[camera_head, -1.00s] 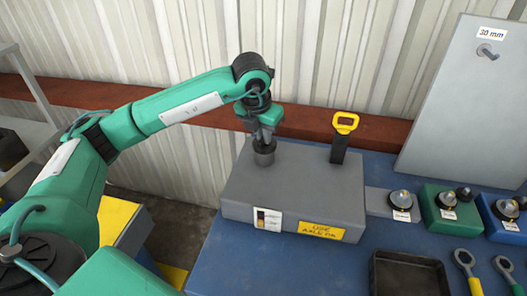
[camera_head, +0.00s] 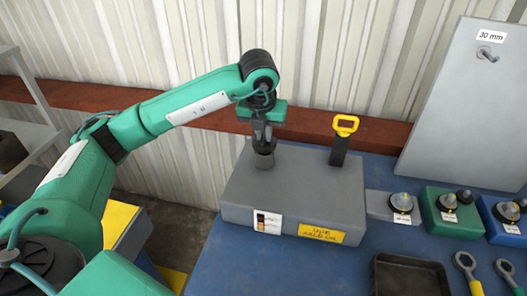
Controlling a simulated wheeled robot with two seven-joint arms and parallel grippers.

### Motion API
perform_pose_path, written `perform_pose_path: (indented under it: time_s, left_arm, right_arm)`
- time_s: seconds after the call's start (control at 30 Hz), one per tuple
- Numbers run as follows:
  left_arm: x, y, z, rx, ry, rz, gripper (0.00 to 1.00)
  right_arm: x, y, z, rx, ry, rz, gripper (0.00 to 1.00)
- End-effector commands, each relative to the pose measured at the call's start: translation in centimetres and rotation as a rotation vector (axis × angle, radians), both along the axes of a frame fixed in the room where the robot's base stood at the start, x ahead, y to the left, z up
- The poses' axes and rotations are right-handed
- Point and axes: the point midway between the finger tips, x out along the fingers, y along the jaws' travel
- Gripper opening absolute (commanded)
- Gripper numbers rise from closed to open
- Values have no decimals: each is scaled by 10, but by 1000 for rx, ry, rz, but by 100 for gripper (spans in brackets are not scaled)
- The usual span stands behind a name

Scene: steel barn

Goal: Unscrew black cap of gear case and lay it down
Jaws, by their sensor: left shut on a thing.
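The grey gear case (camera_head: 310,200) stands on the blue bench, with a yellow label and a small white label on its front. The black cap (camera_head: 264,161) is a dark cylinder at the case's left top. My left gripper (camera_head: 264,147) points down, shut on the cap from above. The cap is at or just over the case top; I cannot tell whether a gap lies under it. A dark stick with a yellow handle (camera_head: 345,126) stands upright on the case's right. My right gripper is not in view.
A dark tray (camera_head: 411,258) lies at the front of the blue bench (camera_head: 270,270). Grey, green (camera_head: 452,225) and blue blocks with fittings stand on the right. Two ring-ended wrenches (camera_head: 466,262) lie before them. A grey panel (camera_head: 455,100) leans behind. Bare bench lies in front of the case.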

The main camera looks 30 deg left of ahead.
Motion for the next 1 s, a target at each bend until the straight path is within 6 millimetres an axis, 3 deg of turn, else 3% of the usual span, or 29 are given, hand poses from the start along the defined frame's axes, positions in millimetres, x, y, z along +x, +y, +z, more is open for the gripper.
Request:
perform_pose_path:
  time_s: [0.67, 1.0]
  left_arm:
    - [0, 0, 20, 0, -2, 0, 0]
    - [1, 0, 52, -1, -3, 0, 0]
  right_arm:
    - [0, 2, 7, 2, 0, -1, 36]
    - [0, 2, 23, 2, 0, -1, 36]
